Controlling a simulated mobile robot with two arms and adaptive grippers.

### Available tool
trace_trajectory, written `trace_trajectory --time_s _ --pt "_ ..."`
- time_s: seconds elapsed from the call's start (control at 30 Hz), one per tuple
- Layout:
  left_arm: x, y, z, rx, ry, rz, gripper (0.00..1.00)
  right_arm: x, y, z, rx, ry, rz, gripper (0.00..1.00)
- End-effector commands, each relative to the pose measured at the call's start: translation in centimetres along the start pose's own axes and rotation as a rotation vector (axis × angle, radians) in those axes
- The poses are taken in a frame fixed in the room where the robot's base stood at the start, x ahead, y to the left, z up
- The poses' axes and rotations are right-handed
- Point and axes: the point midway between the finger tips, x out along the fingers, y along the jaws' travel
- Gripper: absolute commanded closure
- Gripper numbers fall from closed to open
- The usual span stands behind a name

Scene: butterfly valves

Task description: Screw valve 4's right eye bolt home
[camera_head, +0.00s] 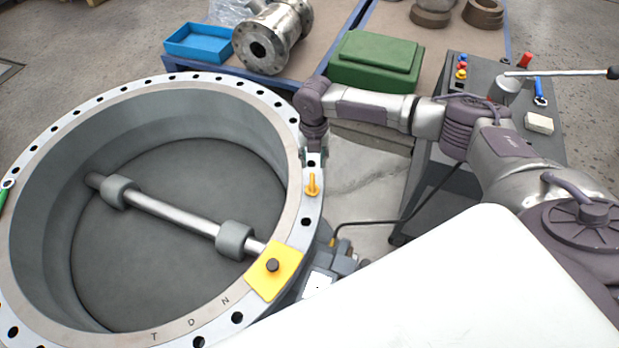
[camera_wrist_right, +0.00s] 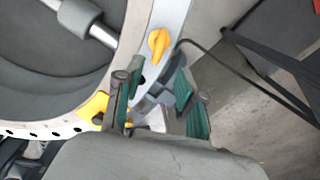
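The large round grey valve (camera_head: 150,85) lies open side up, with a holed flange around its rim. A yellow eye bolt (camera_head: 313,184) stands in the flange on the right side. In the right wrist view the eye bolt (camera_wrist_right: 158,44) is just ahead of the fingers and apart from them. My right gripper (camera_head: 313,153) points down at the flange, just behind the eye bolt. Its green-padded fingers (camera_wrist_right: 160,95) are spread in the wrist view, with nothing between them. The arm link partly hides the gripper in the head view. My left gripper is not in view.
A yellow plate (camera_head: 274,270) sits on the flange near the eye bolt. A dark cart (camera_head: 455,190) with tools stands at right under my arm. A bench behind holds a green box (camera_head: 375,62), a blue tray (camera_head: 198,43) and a metal pipe fitting (camera_head: 272,38).

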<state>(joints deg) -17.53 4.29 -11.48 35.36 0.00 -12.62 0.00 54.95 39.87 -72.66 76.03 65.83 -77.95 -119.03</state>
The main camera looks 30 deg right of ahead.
Motion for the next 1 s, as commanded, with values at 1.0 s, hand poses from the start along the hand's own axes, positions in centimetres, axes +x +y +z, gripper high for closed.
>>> trace_trajectory --time_s 1.0 --pt "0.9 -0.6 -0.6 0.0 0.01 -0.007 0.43 9.7 0.0 0.1 0.002 -0.002 0.001 0.8"
